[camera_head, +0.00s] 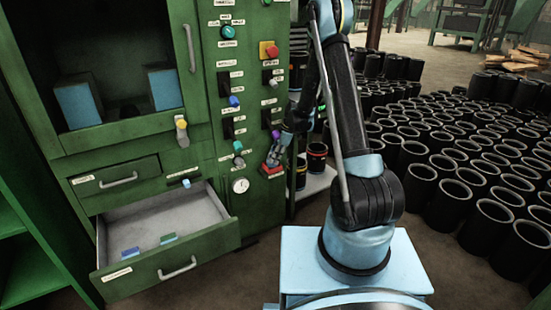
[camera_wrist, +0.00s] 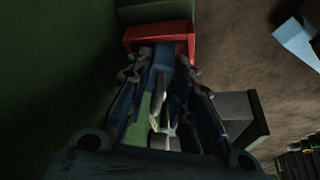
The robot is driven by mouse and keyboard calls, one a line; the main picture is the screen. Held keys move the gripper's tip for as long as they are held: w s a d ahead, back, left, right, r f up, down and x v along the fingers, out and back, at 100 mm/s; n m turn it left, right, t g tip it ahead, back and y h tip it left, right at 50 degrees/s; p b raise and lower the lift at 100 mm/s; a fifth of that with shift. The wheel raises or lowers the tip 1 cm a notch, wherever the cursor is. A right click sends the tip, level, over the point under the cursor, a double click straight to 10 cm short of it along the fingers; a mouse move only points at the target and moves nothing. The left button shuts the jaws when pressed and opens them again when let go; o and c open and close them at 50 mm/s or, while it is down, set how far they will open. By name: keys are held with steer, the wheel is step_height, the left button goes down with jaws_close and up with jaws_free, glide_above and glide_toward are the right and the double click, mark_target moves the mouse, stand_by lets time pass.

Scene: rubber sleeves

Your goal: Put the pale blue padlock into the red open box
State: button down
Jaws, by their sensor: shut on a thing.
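The red open box (camera_head: 271,170) is fixed low on the front of the green cabinet, at its right edge. In the wrist view the red box (camera_wrist: 140,36) is at the top, just beyond my fingertips. My gripper (camera_head: 274,156) is right at the box, pointing down toward it. In the wrist view my gripper (camera_wrist: 163,62) is shut on a bluish thing, apparently the pale blue padlock (camera_wrist: 164,56). In the head view my gripper hides the padlock.
The open drawer (camera_head: 215,228) holds a small blue item (camera_head: 130,253) and a green item (camera_head: 168,238). Knobs and switches line the cabinet panel (camera_head: 226,90) near my arm. Black sleeves (camera_head: 316,160) stand on a shelf just right of the box. Many more sleeves (camera_head: 480,210) cover the floor.

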steer(key=shift+f, duration=0.3)
steer(key=c, duration=1.4)
jaws_free()
steer(key=shift+r, duration=0.1)
steer(key=shift+r, duration=0.25)
steer(key=v, duration=1.2)
steer(key=shift+d+r, duration=0.1)
steer(key=shift+r, duration=0.15)
